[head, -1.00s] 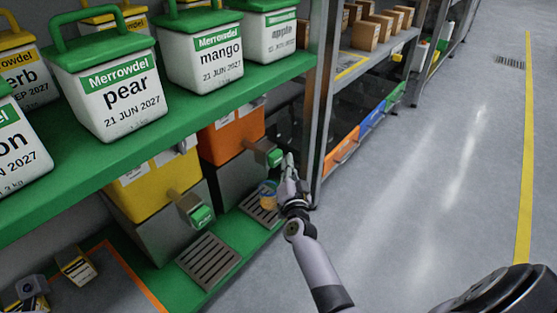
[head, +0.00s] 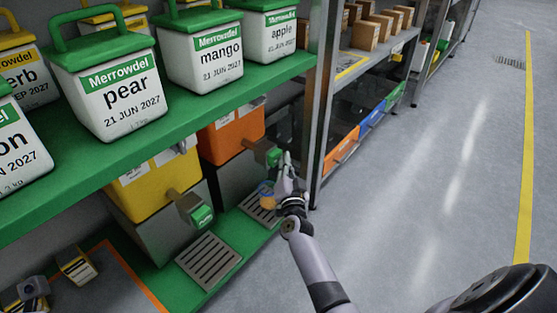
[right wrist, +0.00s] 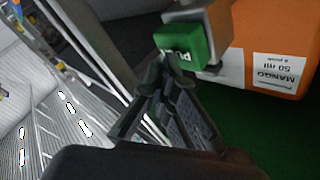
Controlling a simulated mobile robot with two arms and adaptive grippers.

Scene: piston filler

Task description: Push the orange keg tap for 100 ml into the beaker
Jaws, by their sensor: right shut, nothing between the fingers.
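The orange keg (head: 232,136) sits on the lower green shelf; its label in the right wrist view (right wrist: 275,70) reads MANGO, 50 ml a push. Its tap has a green push block (head: 274,157), marked PUSH in the wrist view (right wrist: 184,47). My right gripper (head: 287,158) is shut and empty, its tips right by the green block. In the wrist view its fingertips (right wrist: 168,72) overlap the block's lower edge; I cannot tell if they touch. The beaker (head: 266,194), with something orange-yellow in it, stands on the drip tray below the tap, partly hidden by my gripper. My left gripper is out of view.
A yellow keg (head: 155,185) with its own green tap (head: 200,215) and drip tray (head: 208,260) stands to the left. The upper green shelf (head: 190,108) with white tubs overhangs the kegs. A metal rack post (head: 318,110) is close on the right. Open floor lies beyond.

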